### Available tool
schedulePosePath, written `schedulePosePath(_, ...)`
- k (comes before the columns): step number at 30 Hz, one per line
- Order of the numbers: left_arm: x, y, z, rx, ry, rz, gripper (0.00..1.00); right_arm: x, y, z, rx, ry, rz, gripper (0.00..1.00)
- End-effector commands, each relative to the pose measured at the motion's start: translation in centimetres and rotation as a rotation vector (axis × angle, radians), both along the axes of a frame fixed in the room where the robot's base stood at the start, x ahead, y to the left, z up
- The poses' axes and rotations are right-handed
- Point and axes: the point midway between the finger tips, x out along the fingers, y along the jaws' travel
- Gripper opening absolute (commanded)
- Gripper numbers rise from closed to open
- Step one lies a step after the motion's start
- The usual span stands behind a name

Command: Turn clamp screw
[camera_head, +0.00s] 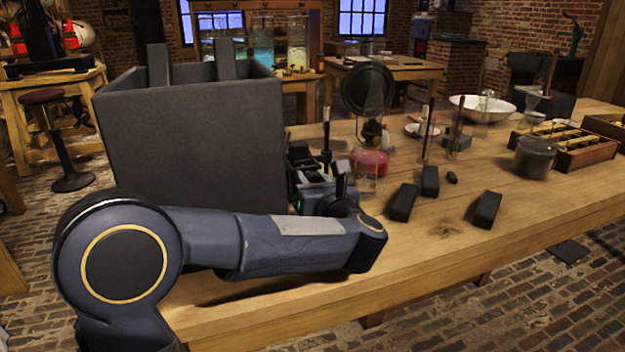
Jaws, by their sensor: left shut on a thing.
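My left arm reaches in from the lower left across the table's front. My left gripper (303,158) points away from me, beside the right wall of the large dark grey box. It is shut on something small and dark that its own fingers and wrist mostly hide. I cannot tell whether this is the clamp screw, and I cannot make out a clamp screw elsewhere. A thin dark upright rod (326,134) shows just right of the fingers. My right gripper is not in view.
The large grey box (190,145) blocks the table's left. Right of the gripper stand a glass vessel with red at its base (370,162) and upright rods (425,130). Several dark blocks (430,181) lie in front. The front right is clear.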

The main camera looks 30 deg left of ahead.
Motion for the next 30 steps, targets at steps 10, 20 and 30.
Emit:
schedulePosePath(10,0.0,0.0,0.0,0.134,0.158,0.000,0.08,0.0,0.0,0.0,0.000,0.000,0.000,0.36)
schedulePosePath(20,0.0,0.0,0.0,0.337,0.397,0.000,0.08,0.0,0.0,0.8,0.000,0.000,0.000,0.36)
schedulePosePath(30,0.0,0.0,0.1,0.547,0.644,0.000,0.08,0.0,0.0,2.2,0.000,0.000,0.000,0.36)
